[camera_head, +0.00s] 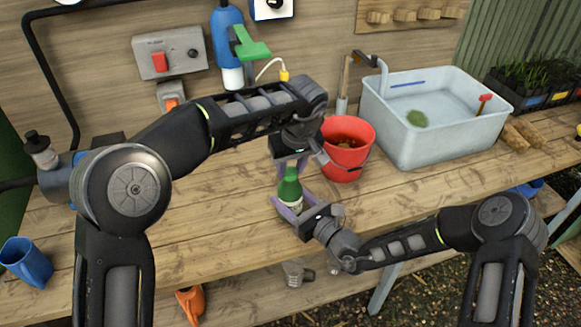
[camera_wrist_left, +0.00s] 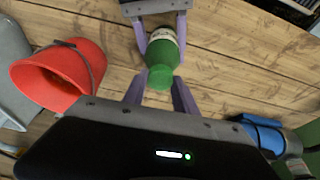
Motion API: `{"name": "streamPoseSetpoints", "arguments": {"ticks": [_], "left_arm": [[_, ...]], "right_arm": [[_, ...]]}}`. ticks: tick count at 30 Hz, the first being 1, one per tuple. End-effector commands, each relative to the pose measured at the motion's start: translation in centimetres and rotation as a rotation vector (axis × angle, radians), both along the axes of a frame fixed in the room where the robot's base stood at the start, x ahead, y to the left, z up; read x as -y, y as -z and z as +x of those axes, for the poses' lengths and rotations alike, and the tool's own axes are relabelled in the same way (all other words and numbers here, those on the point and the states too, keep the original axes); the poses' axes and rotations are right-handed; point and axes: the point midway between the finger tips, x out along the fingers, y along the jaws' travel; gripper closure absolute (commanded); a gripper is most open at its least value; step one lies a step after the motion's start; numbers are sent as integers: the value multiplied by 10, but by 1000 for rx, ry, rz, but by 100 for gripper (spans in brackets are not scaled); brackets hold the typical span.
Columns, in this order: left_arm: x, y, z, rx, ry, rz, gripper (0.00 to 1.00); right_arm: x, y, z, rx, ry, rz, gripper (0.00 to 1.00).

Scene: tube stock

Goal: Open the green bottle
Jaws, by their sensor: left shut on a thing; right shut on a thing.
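The green bottle (camera_head: 289,190) stands upright over the wooden bench, with a pale label band around it. My right gripper (camera_head: 290,205) comes in from the lower right and is shut on the bottle's body. My left gripper (camera_head: 291,167) is above and is shut on the green cap at the bottle's top. In the left wrist view the green cap (camera_wrist_left: 160,77) sits between the purple fingers of my left gripper (camera_wrist_left: 159,88). The bottle body (camera_wrist_left: 163,50) is between the right gripper's fingers (camera_wrist_left: 161,32). The cap is mostly hidden in the head view.
A red bucket (camera_head: 346,148) stands close behind and right of the bottle. A grey water basin (camera_head: 440,140) is farther right. A blue cup (camera_head: 27,262) is at the far left. The bench left of the bottle is clear.

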Motion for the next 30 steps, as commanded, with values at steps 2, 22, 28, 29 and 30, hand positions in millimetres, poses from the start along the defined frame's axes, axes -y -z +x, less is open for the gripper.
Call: {"name": "streamPoseSetpoints", "arguments": {"ticks": [2,22,28,29,30], "left_arm": [[3,1,1,0,-126,0,100],[2,0,2,3,-473,2,52],[2,0,2,3,-473,2,44],[2,0,2,3,-473,2,44],[2,0,2,3,-472,2,44]], "right_arm": [[0,0,0,1,1,1,100],[0,0,0,0,1,0,100],[0,0,0,0,1,0,100],[0,0,0,0,1,0,100],[0,0,0,0,1,0,100]]}}
